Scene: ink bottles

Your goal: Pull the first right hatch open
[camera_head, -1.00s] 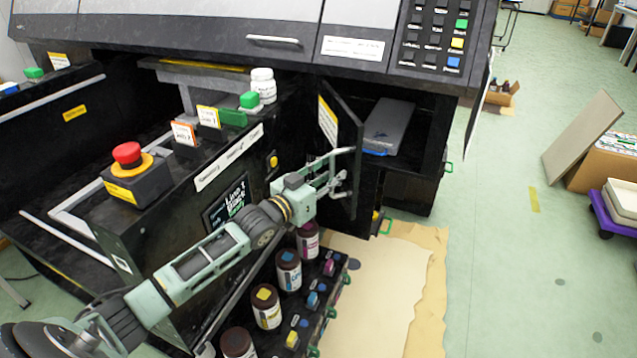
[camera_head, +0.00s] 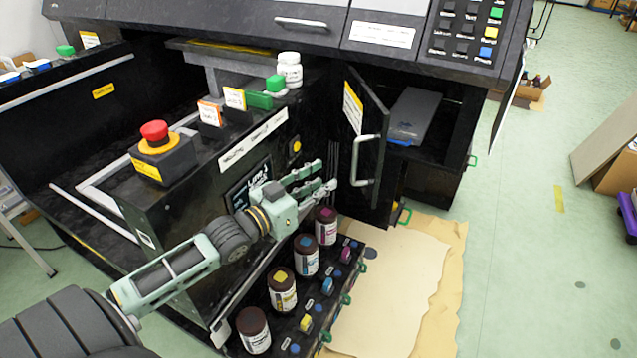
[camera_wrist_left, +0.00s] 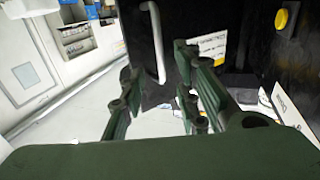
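The black hatch door (camera_head: 370,151) with a silver bar handle (camera_head: 366,161) stands swung open at the right of the printer, showing a compartment with a grey box (camera_head: 415,112) inside. My left gripper (camera_head: 328,174) is beside the door, to the left of the handle and apart from it. In the left wrist view the gripper's fingers (camera_wrist_left: 160,100) are spread with nothing between them. The handle (camera_wrist_left: 155,42) shows beyond them there, with the door's black face (camera_wrist_left: 172,60). My right gripper is not in view.
Below my arm is an open rack with several ink bottles (camera_head: 306,256) and coloured knobs. A red emergency button (camera_head: 154,131) stands on the printer block at left. Cardboard (camera_head: 390,290) lies on the floor.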

